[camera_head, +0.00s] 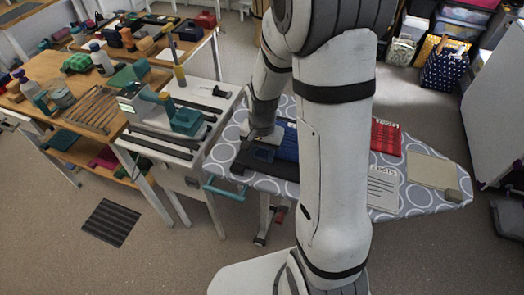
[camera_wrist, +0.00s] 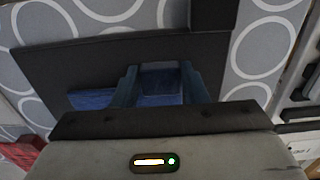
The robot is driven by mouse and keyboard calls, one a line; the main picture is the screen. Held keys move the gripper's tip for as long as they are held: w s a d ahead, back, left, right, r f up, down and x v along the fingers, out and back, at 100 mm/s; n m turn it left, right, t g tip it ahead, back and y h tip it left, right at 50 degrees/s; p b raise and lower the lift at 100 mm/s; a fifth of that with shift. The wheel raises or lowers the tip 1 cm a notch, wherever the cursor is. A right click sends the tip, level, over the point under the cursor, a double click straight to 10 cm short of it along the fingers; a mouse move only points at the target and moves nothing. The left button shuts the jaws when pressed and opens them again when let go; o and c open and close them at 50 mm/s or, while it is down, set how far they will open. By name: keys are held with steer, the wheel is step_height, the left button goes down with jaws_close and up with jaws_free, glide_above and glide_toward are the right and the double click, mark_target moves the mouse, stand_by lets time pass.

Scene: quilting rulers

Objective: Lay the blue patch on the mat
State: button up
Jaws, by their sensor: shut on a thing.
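My gripper (camera_head: 264,137) points down at the left end of the patterned ironing board. In the wrist view its two fingers (camera_wrist: 159,72) are shut on a dark blue patch (camera_wrist: 161,84), which shows between them. The black mat (camera_wrist: 85,62) lies flat on the board beneath and around the patch, and its edge also shows in the head view (camera_head: 277,184). The patch appears over the mat; whether it touches the mat, I cannot tell. The wrist housing hides the near part of the mat.
Blue cloth (camera_head: 288,145) lies right of my gripper, partly behind my arm. Farther right are a red plaid piece (camera_head: 386,137), a white printed sheet (camera_head: 382,187) and a beige piece (camera_head: 432,171). A cluttered wooden workbench (camera_head: 62,68) and a white table with a teal machine (camera_head: 186,121) stand left.

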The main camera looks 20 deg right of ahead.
steer(key=o, duration=1)
steer(key=shift+r, duration=0.1)
step_height(320, 180, up, 12)
steer(key=s+r+n+t, duration=0.1)
steer(key=s+r+n, duration=0.1)
steer(key=s, duration=0.2)
steer(key=s+r+n+t, duration=0.1)
steer(key=s+r+n, duration=0.1)
steer(key=s, duration=0.3)
steer(key=s+r+n+t, duration=0.1)
steer(key=s+r+n, duration=0.1)
steer(key=s, duration=0.3)
steer(key=shift+s+r+n, duration=0.15)
steer(key=shift+r+n, duration=0.15)
steer(key=shift+n, duration=0.2)
